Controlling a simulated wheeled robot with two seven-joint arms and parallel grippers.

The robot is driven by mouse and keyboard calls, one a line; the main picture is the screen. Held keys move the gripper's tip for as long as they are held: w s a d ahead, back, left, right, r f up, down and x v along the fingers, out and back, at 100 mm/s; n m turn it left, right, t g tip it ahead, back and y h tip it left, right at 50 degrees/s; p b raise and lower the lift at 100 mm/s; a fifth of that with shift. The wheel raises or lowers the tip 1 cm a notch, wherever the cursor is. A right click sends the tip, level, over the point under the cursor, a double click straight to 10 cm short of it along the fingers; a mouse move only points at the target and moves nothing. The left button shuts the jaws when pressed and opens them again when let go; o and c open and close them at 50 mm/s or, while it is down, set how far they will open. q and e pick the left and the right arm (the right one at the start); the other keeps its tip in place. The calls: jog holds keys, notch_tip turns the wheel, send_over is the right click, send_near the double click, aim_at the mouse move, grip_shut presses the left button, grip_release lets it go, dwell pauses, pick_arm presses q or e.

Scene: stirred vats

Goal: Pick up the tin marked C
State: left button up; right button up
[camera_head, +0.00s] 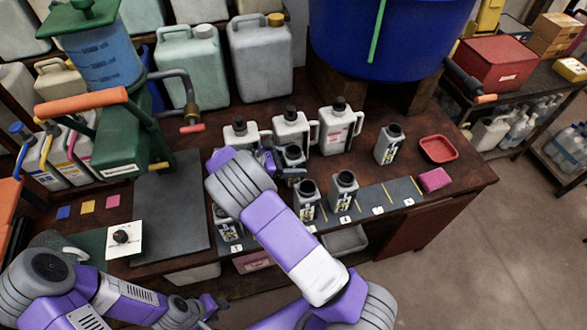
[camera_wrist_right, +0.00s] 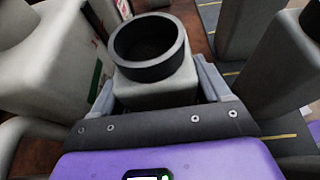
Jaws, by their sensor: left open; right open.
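Several grey tins with black necks stand on the bench: one at the front left (camera_head: 228,229), two at the front middle, (camera_head: 307,202) and (camera_head: 343,192), and one further right (camera_head: 387,148). Another tin (camera_head: 293,158) stands behind them. I cannot read a letter C on any. My right gripper (camera_head: 279,163) is open at this rear tin. In the right wrist view its fingers (camera_wrist_right: 155,88) lie on either side of a tin (camera_wrist_right: 155,92) with a round black neck; its label is hidden. My left gripper (camera_head: 208,306) is open, low, before the bench, away from the tins.
Pale jugs with handles (camera_head: 338,128) stand close behind the rear tin. A numbered dark strip (camera_head: 372,199) runs along the front. A red tray (camera_head: 438,149) and pink block (camera_head: 434,180) lie at right. A blue vat (camera_head: 390,40) stands behind. A dark mat (camera_head: 170,205) is bare.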

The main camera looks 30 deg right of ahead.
jog(key=shift+d, duration=0.1)
jog(key=shift+c, duration=0.2)
jog(key=c, duration=0.7)
jog(key=shift+r, duration=0.15)
